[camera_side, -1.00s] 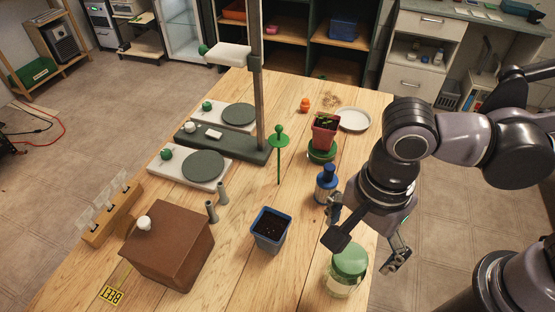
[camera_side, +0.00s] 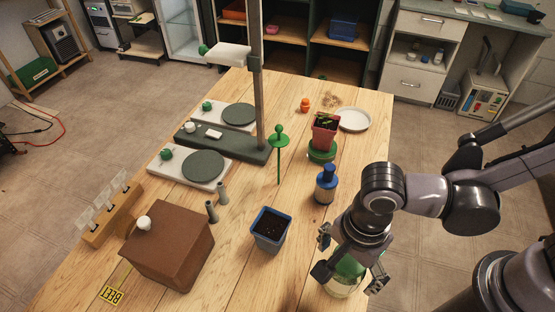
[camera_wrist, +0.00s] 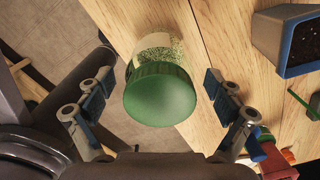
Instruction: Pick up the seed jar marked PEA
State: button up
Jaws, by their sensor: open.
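A jar with a green lid (camera_side: 347,272) stands near the table's front right edge in the side view. The wrist view shows its ribbed green lid (camera_wrist: 160,95) and clear body with greenish contents and a pale label; no marking on the label can be read. My gripper (camera_side: 350,275) is open above the jar, partly hiding it in the side view. In the wrist view the fingers of my gripper (camera_wrist: 153,90) are spread to the left and right of the lid, apart from it. A second jar with a blue lid (camera_side: 327,184) stands farther back.
A blue-rimmed pot of soil (camera_side: 271,230) stands left of the jar; it shows at upper right in the wrist view (camera_wrist: 290,45). A brown box (camera_side: 168,245), a BEET tag (camera_side: 111,295) and a green stake (camera_side: 279,155) are farther left. A red pot (camera_side: 325,130) is behind.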

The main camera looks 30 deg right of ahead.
jog(key=shift+f, duration=0.9)
jog(key=c, duration=1.5)
jog(key=shift+c, duration=0.2)
jog(key=shift+r, duration=0.15)
